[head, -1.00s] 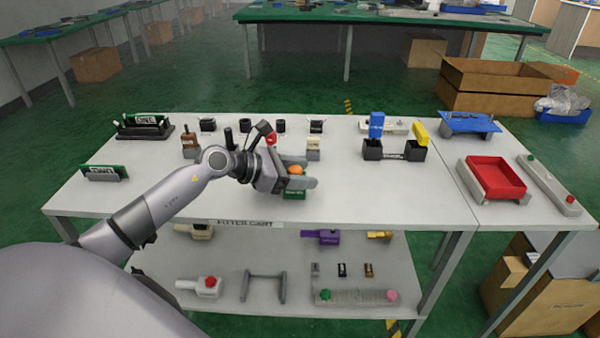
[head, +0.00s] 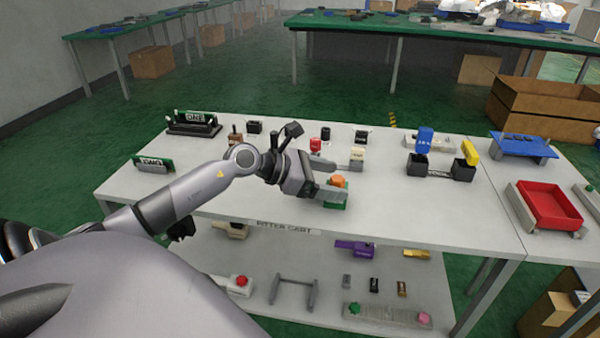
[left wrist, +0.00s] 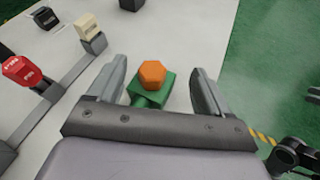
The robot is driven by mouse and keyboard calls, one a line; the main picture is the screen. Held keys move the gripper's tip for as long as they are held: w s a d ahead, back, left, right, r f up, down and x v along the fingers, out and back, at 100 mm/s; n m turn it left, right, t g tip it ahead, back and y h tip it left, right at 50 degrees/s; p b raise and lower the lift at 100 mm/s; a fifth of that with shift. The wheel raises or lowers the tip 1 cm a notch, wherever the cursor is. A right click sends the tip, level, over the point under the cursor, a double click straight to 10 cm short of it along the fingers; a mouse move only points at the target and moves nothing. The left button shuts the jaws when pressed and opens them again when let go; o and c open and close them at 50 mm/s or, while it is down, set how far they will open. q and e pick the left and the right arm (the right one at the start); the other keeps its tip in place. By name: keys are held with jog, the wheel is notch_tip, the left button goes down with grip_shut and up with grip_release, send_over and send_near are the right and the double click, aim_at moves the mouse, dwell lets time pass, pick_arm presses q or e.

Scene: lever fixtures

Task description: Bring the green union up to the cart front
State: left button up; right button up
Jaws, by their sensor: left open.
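The green union (head: 341,201) is a green block with an orange hexagonal top, standing on the white cart top near its front edge. In the left wrist view the green union (left wrist: 153,88) sits between the two fingers, with its orange top facing the camera. My left gripper (head: 333,179) is open around it, with a visible gap on both sides in the left wrist view (left wrist: 158,82). In the head view the fingers partly hide the green body. The cart front carries a label strip (head: 283,228). My right gripper is not seen.
Behind the gripper stand a red-topped black block (head: 315,146) and a cream block (head: 357,156). A black fixture with blue and yellow levers (head: 440,167) and a red tray (head: 550,204) are to the right.

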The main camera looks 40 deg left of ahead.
pick_arm(q)
jog(key=v, duration=0.8)
jog(key=shift+s+a+b, duration=0.15)
jog(key=shift+s+b, duration=0.1)
jog(key=shift+b, duration=0.1)
jog(key=shift+r, duration=0.1)
dwell(0.3)
